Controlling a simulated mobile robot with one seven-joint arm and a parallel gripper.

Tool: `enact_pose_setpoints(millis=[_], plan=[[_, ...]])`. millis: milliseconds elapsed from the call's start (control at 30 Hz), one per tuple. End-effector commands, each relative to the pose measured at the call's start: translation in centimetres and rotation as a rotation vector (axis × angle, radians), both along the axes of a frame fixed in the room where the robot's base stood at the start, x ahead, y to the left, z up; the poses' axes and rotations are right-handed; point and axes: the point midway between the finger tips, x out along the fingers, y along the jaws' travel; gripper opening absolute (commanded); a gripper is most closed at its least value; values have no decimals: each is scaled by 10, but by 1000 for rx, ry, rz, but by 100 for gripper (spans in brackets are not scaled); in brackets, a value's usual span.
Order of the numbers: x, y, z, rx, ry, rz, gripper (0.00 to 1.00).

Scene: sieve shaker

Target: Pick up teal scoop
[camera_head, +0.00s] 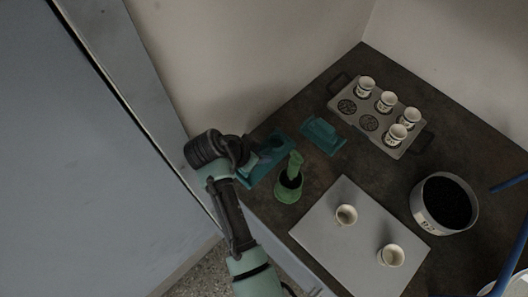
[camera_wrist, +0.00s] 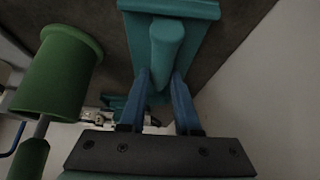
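A teal piece with a rounded handle (camera_wrist: 166,42) shows at the top middle of the wrist view; it looks like the scoop, lying on or joined to a flat teal base (camera_wrist: 185,8). My gripper (camera_wrist: 161,76) has its two blue fingers apart, one on each side of the handle's end. Whether they touch it is not clear. In the head view my gripper (camera_head: 262,158) is above a teal tray-like piece (camera_head: 253,180) at the left counter edge and hides part of it. A second teal piece (camera_head: 323,135) lies to its right.
A green holder (camera_head: 288,190) stands close beside my gripper and shows in the wrist view (camera_wrist: 58,72). A grey board (camera_head: 350,255) with two white cups, a rack (camera_head: 350,122) with several cups, and a dark-filled sieve (camera_head: 428,215) stand further right. A wall is behind.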

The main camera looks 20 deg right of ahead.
Motion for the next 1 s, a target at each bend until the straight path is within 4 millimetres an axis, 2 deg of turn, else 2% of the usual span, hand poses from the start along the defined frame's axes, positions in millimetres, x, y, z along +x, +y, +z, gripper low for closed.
enact_pose_setpoints(millis=[33, 133, 167, 567, 667, 1000], plan=[[0, 0, 0, 0, 0, 0, 21], [0, 0, 0, 0, 0, 0, 3], [0, 0, 0, 0, 0, 0, 0], [1, 0, 3, 0, -2, 0, 0], [1, 0, 14, -1, -6, 0, 0], [1, 0, 80, -1, -7, 0, 0]])
